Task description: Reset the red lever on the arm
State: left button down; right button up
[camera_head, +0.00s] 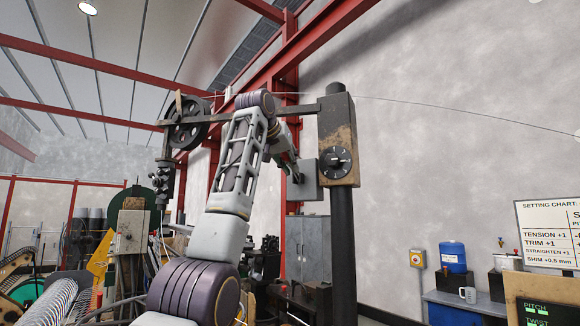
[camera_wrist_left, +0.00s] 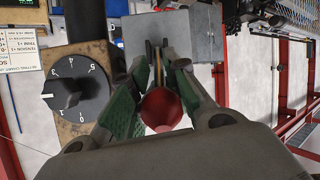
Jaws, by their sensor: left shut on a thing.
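My left gripper (camera_head: 291,165) is raised in front of the grey box (camera_head: 304,184) that hangs on the dark arm (camera_head: 308,107) by the post. In the left wrist view, my left gripper (camera_wrist_left: 159,82) has its green pads on either side of the lever's round red end (camera_wrist_left: 161,110) and is shut on it. A thin brownish rod runs from the red end towards the grey box. In the head view the red lever is hidden by my gripper. My right gripper is in neither view.
A black dial (camera_head: 336,162) on a worn brown housing sits right of the gripper; it also shows in the left wrist view (camera_wrist_left: 75,98). A dark post (camera_head: 343,250) stands below it. A spoked wheel (camera_head: 188,124) hangs at the arm's left end. A thin wire crosses above.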

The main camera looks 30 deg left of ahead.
pick_arm(q)
jog(key=shift+s+r, duration=0.15)
jog(key=shift+r, duration=0.2)
jog(key=c, duration=1.5)
grip_release()
jog(key=shift+o, duration=0.3)
jog(key=shift+s, duration=0.3)
jog(key=shift+w+f, duration=0.15)
jog(key=shift+w, duration=0.1)
jog(key=shift+s, duration=0.1)
jog(key=v, duration=1.2)
jog(key=shift+s, duration=0.1)
